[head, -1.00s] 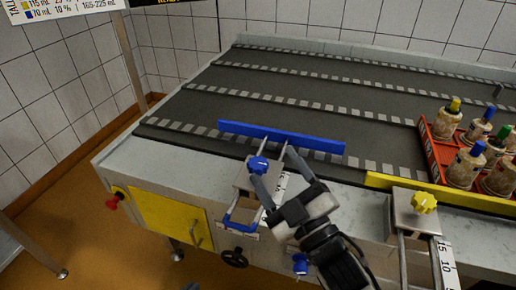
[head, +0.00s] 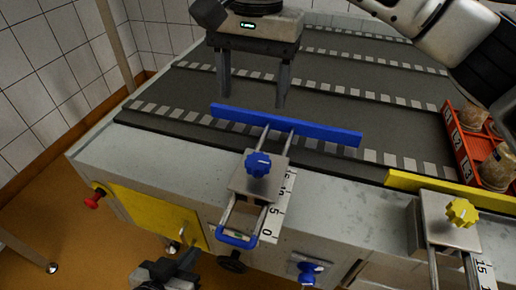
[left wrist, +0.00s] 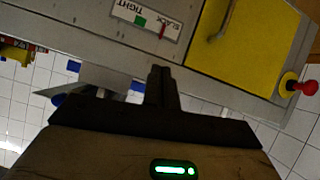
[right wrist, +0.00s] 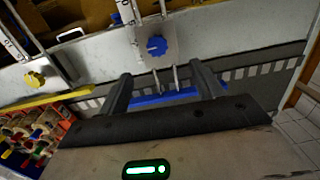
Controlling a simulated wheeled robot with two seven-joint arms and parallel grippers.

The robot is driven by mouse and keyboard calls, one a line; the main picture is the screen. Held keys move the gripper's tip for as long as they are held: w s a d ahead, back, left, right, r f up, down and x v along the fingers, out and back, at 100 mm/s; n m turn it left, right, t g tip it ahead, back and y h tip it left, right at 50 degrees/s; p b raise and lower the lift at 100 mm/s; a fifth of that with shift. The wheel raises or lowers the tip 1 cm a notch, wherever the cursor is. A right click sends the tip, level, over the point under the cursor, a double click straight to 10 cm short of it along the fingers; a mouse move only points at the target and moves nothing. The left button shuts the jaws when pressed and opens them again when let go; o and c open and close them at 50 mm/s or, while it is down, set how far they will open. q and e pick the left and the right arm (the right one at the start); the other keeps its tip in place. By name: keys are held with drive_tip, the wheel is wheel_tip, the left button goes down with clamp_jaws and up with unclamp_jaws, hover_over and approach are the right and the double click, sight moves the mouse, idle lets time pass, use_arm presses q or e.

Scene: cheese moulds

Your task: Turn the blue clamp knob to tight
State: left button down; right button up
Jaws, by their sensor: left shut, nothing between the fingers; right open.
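The blue clamp knob (head: 258,164) sits on a grey metal block at the conveyor's near edge, attached to the blue guide rail (head: 285,125) by two rods. The knob also shows in the right wrist view (right wrist: 156,46). My right gripper (head: 252,100) is open and empty, pointing down over the belt beyond the knob, apart from it. My left gripper (head: 188,254) is shut and empty, low by the machine's front. In the left wrist view, a SLACK/TIGHT label (left wrist: 147,20) has a green square near TIGHT and a red mark towards SLACK.
A yellow clamp knob (head: 461,212) and yellow rail (head: 445,190) are at the right. Another blue knob (head: 307,270) is on the front face, near a yellow door (head: 150,218) and red button (head: 94,199).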

approach(258, 161)
wheel_tip(258, 161, down, 9)
drive_tip(key=shift+s+a+r, duration=0.15)
idle(0.4)
drive_tip(key=c, duration=1)
